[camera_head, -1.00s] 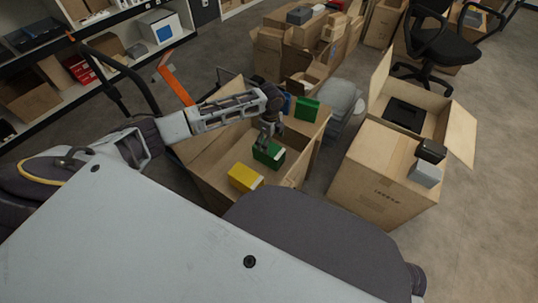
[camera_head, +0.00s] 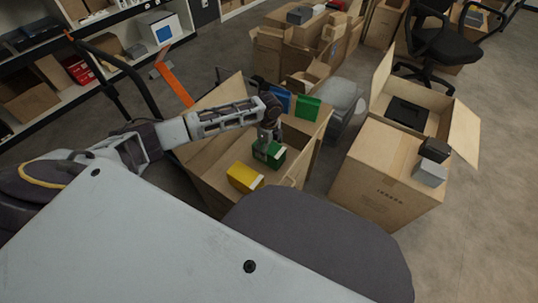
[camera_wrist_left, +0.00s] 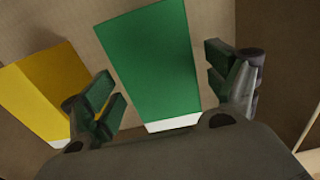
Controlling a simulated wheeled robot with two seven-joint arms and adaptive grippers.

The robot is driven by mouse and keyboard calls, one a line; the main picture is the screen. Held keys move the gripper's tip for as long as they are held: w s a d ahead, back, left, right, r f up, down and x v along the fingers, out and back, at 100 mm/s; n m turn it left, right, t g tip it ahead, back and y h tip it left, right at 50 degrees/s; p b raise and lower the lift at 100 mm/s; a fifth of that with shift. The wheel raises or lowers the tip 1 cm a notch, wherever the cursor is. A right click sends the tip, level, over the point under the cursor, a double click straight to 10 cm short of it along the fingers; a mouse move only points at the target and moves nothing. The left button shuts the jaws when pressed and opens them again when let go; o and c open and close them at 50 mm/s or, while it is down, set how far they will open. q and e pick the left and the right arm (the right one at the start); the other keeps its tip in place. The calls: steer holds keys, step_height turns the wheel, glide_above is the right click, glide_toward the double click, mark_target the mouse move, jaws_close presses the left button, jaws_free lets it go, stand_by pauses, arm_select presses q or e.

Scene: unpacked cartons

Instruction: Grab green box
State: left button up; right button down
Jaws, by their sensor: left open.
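A green box (camera_head: 272,155) with a pale end lies in an open carton (camera_head: 213,187), beside a yellow box (camera_head: 243,177). My left gripper (camera_head: 266,143) is over this green box, pointing down. In the left wrist view my left gripper (camera_wrist_left: 165,95) is open, with its fingers on either side of the green box (camera_wrist_left: 148,58); I cannot tell whether they touch it. The yellow box (camera_wrist_left: 42,85) is behind and left of the left finger. A second green box (camera_head: 307,108) stands at the carton's far side, next to a blue item (camera_head: 279,99). My right gripper is not in view.
A second open carton (camera_head: 380,180) on the right holds a black item (camera_head: 406,114), with a black box (camera_head: 434,150) and a grey box (camera_head: 430,173) at its edge. More cartons (camera_head: 285,45) stand behind. The carton's raised walls and flaps surround my left gripper.

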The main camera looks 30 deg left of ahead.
arm_select(q)
steer(key=shift+f, duration=0.15)
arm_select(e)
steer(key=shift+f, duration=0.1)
arm_select(q)
steer(key=shift+c, duration=0.2)
steer(key=c, duration=1.3)
steer(key=shift+c, duration=0.2)
